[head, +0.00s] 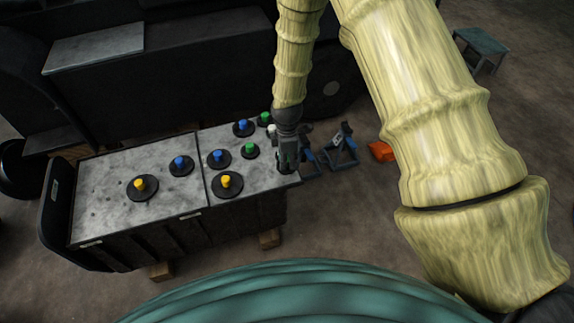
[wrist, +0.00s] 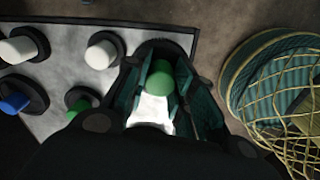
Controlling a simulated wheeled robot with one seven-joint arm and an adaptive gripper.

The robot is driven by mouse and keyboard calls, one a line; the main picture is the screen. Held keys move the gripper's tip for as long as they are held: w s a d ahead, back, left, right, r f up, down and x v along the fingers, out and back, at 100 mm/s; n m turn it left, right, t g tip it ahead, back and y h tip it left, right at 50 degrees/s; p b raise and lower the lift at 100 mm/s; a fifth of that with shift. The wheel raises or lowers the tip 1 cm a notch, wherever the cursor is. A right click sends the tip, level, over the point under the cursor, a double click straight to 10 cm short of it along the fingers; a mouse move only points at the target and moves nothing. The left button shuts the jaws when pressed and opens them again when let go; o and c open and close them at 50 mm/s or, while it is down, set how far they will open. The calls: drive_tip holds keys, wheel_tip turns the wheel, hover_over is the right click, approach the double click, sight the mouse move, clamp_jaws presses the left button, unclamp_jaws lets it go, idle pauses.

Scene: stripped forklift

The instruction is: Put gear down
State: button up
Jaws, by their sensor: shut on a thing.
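My gripper (head: 287,160) is over the right end of the grey-topped box (head: 110,200) in the head view. In the wrist view its two fingers (wrist: 163,98) are shut around a gear's green knob (wrist: 160,78). A white patch shows below the knob between the fingers. The held gear's disc is mostly hidden, and I cannot tell whether it touches the box top. Other gears, black discs with coloured knobs, stand on the top: yellow (head: 226,181), blue (head: 218,156), green (head: 250,149) and others. White-knobbed gears (wrist: 101,53) show at the left in the wrist view.
The box rests on wooden blocks (head: 269,238). The dark forklift body (head: 200,70) stands behind it. Blue stands (head: 341,146) and an orange object (head: 381,151) are on the floor to the right. Bare grey surface lies around the left yellow-knobbed gear (head: 140,185).

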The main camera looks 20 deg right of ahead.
drive_tip(key=shift+f, duration=1.75)
drive_tip(key=shift+f, duration=0.1)
drive_tip(key=o, duration=1)
wheel_tip(320, 180, up, 12)
drive_tip(key=shift+r, duration=0.15)
drive_tip(key=s+d+f+m, duration=0.1)
drive_tip(key=s+f+m, duration=0.5)
drive_tip(key=s+f, duration=0.45)
drive_tip(key=s+d+f+m, duration=0.1)
drive_tip(key=s+f+m, duration=0.5)
drive_tip(key=s, duration=0.8)
drive_tip(key=s+m, duration=0.1)
drive_tip(key=s, duration=0.3)
drive_tip(key=s+d+f+m, duration=0.1)
drive_tip(key=s+m, duration=0.1)
drive_tip(key=s, duration=0.2)
drive_tip(key=s+f+m, duration=0.1)
drive_tip(key=s, duration=0.3)
drive_tip(key=shift+d+f+m, duration=0.2)
drive_tip(key=shift+d+m, duration=0.05)
drive_tip(key=shift+m, duration=0.15)
